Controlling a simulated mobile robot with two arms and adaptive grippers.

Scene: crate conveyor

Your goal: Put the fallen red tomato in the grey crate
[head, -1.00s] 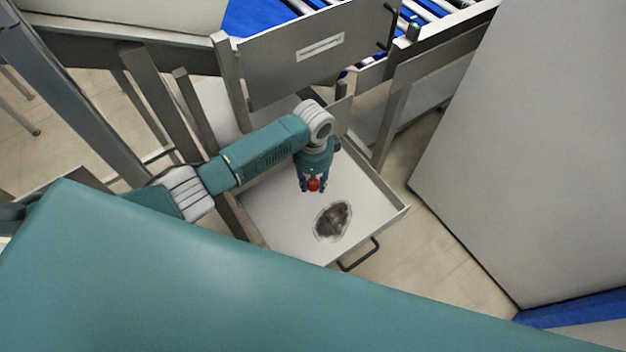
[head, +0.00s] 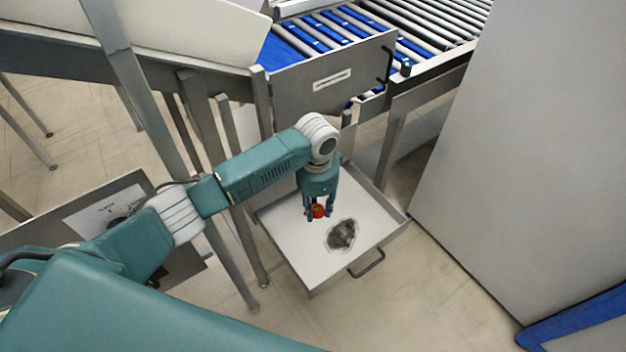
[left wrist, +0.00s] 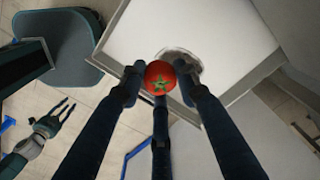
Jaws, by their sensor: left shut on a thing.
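The red tomato (head: 318,211) is held in the fingers of my left gripper (head: 319,213). In the left wrist view the tomato (left wrist: 160,77), with its green calyx showing, sits between the dark fingers of the left gripper (left wrist: 158,88). In the head view the gripper points down over a white tray (head: 285,235) with a dark round patch and a black handle. The gap between tomato and tray is hard to judge. I see no grey crate for certain. My right gripper is not in the head view; another gripper (left wrist: 47,125) shows open at the left of the wrist view.
A conveyor (head: 400,25) with grey and blue rollers runs behind a metal panel (head: 330,85) with a label. Metal posts stand left of the tray. A large grey panel (head: 540,150) blocks the right side. Bare floor (head: 440,270) lies between it and the tray.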

